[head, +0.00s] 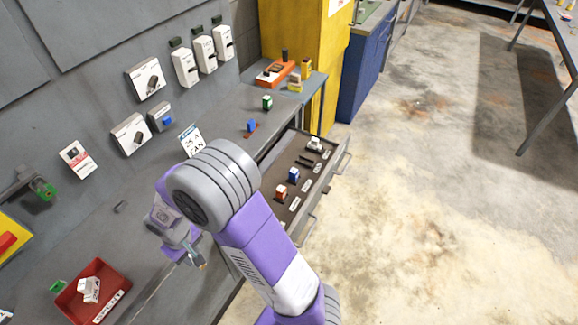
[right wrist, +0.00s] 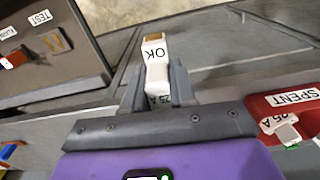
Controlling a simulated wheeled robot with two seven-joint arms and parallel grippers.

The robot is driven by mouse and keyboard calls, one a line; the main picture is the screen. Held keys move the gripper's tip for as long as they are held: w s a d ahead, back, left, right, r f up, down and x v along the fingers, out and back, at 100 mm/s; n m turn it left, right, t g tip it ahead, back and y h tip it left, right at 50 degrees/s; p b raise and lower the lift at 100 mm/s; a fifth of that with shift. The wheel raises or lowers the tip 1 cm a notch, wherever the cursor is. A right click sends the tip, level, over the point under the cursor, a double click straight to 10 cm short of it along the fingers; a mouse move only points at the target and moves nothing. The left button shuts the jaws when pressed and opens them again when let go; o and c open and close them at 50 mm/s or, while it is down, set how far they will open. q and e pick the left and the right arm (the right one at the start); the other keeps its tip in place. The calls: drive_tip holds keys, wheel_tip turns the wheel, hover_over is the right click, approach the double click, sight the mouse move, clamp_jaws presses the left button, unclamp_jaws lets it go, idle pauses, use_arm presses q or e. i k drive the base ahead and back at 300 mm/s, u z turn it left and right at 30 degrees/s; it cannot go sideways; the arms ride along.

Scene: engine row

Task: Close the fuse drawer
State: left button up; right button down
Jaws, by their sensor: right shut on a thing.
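The fuse drawer (head: 318,195) stands open, pulled out from the grey workbench on its right side. Several small items lie in it, among them a blue fuse (head: 293,175) and an orange-and-white fuse (head: 281,193). Part of the drawer (right wrist: 90,85) also shows at the upper left in the right wrist view. My right gripper (right wrist: 155,85) is shut on a white fuse (right wrist: 156,72) marked OK, with a tan end. In the head view my right gripper (head: 198,262) is over the bench's front edge, left of the drawer, partly hidden by my arm. My left gripper is out of view.
A red SPENT bin (head: 72,300) holding a white fuse sits at the lower left. A blue block (head: 251,125), a green-and-white block (head: 267,102) and an orange tray (head: 272,75) stand on the bench. The floor right of the drawer is clear.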

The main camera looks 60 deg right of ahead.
sight(291, 150)
drive_tip(key=z, duration=3.35)
drive_tip(key=i, duration=3.1)
drive_tip(key=u, duration=4.15)
drive_tip(key=i, duration=0.5)
drive_tip(key=z, duration=0.15)
